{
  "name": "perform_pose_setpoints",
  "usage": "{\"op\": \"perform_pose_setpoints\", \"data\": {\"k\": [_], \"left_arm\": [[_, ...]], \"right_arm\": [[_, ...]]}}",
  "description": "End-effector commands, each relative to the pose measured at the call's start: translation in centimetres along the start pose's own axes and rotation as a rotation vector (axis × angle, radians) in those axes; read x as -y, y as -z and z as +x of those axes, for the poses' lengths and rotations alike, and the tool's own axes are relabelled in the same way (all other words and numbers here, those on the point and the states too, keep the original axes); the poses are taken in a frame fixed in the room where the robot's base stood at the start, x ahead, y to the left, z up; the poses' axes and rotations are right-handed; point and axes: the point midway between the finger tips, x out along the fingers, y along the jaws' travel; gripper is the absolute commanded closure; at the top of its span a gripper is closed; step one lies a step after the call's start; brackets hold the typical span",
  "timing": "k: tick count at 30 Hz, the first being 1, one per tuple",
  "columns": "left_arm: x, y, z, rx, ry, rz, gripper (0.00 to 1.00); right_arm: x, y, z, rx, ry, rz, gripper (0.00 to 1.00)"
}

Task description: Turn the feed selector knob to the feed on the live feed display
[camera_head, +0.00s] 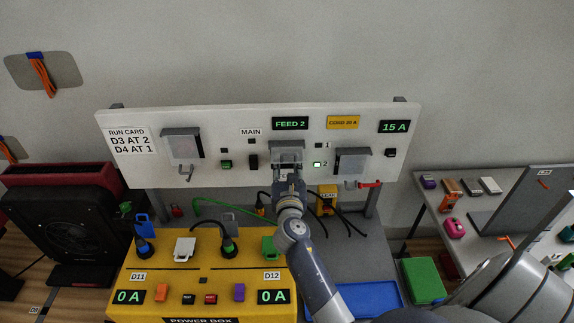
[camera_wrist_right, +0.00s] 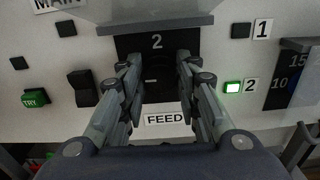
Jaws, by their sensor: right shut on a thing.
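The live feed display (camera_head: 290,123) reads FEED 2 in green at the top middle of the white panel. My right gripper (camera_head: 287,173) reaches up to the panel below it and hides the feed selector in the head view. In the right wrist view, my right gripper (camera_wrist_right: 160,72) has its fingers on both sides of the dark feed selector knob (camera_wrist_right: 160,88), shut on it. A "2" shows on the black plate above the knob, and a FEED label sits below. The knob is mostly in shadow, so its pointing is unclear. My left gripper is not in view.
The lamp beside 2 (camera_wrist_right: 233,87) is lit green; the square beside 1 (camera_wrist_right: 241,30) is dark. A black rocker switch (camera_wrist_right: 83,88) and green TRY button (camera_wrist_right: 36,98) are left of the knob. A grey hood (camera_head: 287,147) overhangs it. The yellow power box (camera_head: 212,275) stands below.

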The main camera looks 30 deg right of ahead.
Motion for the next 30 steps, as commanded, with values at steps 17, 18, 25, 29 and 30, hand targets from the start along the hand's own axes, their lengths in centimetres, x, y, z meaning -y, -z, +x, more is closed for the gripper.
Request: {"op": "perform_pose_setpoints", "data": {"k": [17,18,25,29,30], "left_arm": [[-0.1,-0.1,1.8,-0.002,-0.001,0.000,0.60],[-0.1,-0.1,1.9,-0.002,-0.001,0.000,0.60],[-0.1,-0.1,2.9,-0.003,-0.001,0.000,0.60],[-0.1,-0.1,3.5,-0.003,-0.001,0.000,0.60],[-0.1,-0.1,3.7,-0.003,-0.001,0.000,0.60]], "right_arm": [[0.1,0.3,0.0,0.000,0.000,0.417,0.93],[0.2,0.3,0.0,0.000,0.000,0.456,0.93],[0.2,0.3,0.0,0.000,0.000,0.676,0.93],[0.3,0.3,0.0,0.001,0.000,0.801,0.93],[0.3,0.3,0.0,0.001,0.000,0.838,0.93]]}}
